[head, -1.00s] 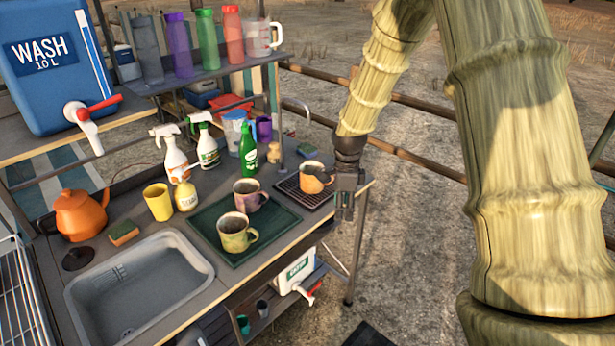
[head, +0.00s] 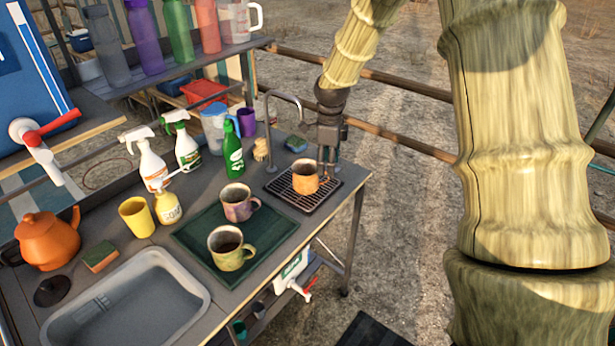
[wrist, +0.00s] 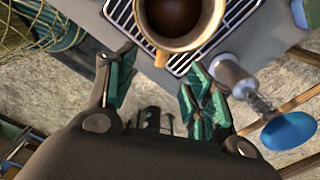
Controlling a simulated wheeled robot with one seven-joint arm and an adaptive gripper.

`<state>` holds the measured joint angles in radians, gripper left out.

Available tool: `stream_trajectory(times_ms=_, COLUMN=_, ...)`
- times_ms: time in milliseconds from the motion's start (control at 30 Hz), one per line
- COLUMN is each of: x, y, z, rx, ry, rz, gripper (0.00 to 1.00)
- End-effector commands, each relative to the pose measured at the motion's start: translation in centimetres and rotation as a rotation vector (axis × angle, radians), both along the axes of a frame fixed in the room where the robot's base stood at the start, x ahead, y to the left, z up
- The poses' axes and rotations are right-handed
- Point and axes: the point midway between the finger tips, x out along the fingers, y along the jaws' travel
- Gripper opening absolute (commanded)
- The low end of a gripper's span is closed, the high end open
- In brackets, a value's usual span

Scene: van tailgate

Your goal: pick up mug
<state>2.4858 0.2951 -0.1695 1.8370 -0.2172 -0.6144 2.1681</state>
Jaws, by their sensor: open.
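An orange mug (head: 305,180) stands upright on a black wire rack (head: 284,186) at the right end of the counter. My gripper (head: 328,172) is just to the right of this mug in the head view, pointing down. In the wrist view the mug (wrist: 178,38) is at the top, with dark contents inside, just beyond the open green fingertips (wrist: 162,72). A purple-pink mug (head: 238,205) and a yellow-green mug (head: 230,252) stand on a dark green tray (head: 190,238). A yellow cup (head: 136,218) stands further left.
Spray bottles (head: 150,163), a soap bottle (head: 167,208), an orange kettle (head: 47,240) and a sink (head: 130,305) are left. Open ground lies right of the counter.

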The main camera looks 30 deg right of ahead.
Motion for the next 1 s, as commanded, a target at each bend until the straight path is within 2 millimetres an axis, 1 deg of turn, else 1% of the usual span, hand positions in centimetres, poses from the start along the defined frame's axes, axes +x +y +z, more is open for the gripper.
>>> stream_trajectory(times_ms=100, x=0.1, y=0.2, z=-1.6, rx=0.001, ry=0.003, rz=0.004, gripper=0.52)
stream_trajectory(times_ms=367, x=0.1, y=0.1, z=-3.4, rx=0.0, ry=0.001, rz=0.002, gripper=0.52)
stream_trajectory(times_ms=600, x=0.0, y=0.0, z=-6.4, rx=0.001, ry=0.002, rz=0.0, gripper=0.52)
stream_trajectory(times_ms=700, x=0.0, y=0.0, z=-7.3, rx=0.0, ry=0.003, rz=0.0, gripper=0.52)
stream_trajectory(times_ms=833, x=0.0, y=0.0, z=-7.9, rx=0.001, ry=0.001, rz=0.0, gripper=0.52)
stream_trajectory(times_ms=1000, x=0.0, y=0.0, z=-8.1, rx=0.0, ry=0.0, rz=0.0, gripper=0.52)
